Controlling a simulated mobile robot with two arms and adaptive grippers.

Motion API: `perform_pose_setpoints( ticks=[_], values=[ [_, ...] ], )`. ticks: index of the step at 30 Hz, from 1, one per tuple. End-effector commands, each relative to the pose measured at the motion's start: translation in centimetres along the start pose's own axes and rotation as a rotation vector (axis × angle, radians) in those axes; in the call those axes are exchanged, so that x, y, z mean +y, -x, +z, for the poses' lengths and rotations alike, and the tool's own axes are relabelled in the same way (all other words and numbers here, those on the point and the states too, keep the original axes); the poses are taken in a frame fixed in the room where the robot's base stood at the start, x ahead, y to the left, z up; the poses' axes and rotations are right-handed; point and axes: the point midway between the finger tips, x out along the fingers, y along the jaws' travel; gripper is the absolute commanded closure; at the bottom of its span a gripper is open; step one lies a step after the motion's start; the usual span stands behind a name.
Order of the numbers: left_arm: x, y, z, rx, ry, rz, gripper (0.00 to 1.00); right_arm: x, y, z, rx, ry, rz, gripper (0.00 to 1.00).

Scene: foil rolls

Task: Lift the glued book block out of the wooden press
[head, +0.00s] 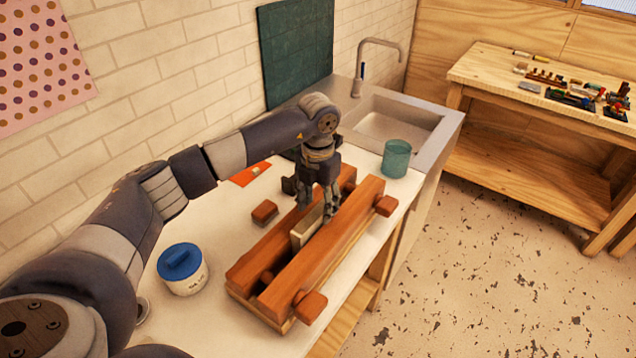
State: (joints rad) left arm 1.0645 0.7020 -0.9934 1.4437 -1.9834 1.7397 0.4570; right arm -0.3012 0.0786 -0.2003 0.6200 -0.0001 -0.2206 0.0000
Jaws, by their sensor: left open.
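The wooden press (325,248) lies on the white worktop, two long reddish-brown beams with end knobs on a lighter base. The pale book block (304,231) stands upright in the gap between the beams; only its upper part shows. My left gripper (318,213) points down over the far half of the press, its fingers apart and low at the gap beside the block's far end. I cannot tell whether a finger touches the block. My right gripper is not in view.
A white tub with a blue lid (182,268) stands left of the press. A small wooden block (264,211) and an orange card (249,174) lie behind it. A green glass (396,158) stands near the sink (393,127). A wooden bench (480,75) is at the far right.

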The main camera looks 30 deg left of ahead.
Motion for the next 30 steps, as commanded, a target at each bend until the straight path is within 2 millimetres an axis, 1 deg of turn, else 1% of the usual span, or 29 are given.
perform_pose_setpoints(
  ticks=[1, 6, 14, 15, 16, 17, 18, 20, 21, 30],
  values=[
    [-0.1, -0.5, -0.1, 0.002, 0.000, -0.002, 0.52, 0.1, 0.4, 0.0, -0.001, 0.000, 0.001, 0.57],
    [0.0, -1.6, 0.0, 0.000, 0.000, -0.001, 0.52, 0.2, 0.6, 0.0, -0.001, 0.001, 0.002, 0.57],
    [-0.1, -1.8, 0.0, -0.001, -0.001, -0.001, 0.52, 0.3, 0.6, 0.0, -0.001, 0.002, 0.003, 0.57],
    [-0.1, -1.8, 0.0, -0.001, -0.001, -0.001, 0.54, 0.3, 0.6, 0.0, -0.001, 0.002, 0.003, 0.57],
    [-0.1, -1.8, 0.0, -0.001, -0.001, -0.001, 0.61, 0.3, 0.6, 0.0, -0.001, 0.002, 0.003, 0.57],
    [-0.1, -1.8, 0.0, -0.001, -0.001, -0.001, 0.68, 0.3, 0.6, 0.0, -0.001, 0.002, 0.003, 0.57],
    [-0.1, -1.8, 0.0, -0.001, -0.001, -0.001, 0.77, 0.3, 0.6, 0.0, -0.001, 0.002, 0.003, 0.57],
    [-0.1, -1.8, 0.0, -0.001, -0.001, -0.001, 0.90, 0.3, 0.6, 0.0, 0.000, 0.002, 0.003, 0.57],
    [-0.1, -1.8, 0.0, -0.001, -0.001, -0.001, 0.99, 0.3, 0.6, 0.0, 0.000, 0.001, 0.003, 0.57],
    [-0.1, -1.6, 0.1, -0.003, -0.001, -0.002, 1.00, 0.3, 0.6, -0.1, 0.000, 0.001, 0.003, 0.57]
  ],
)
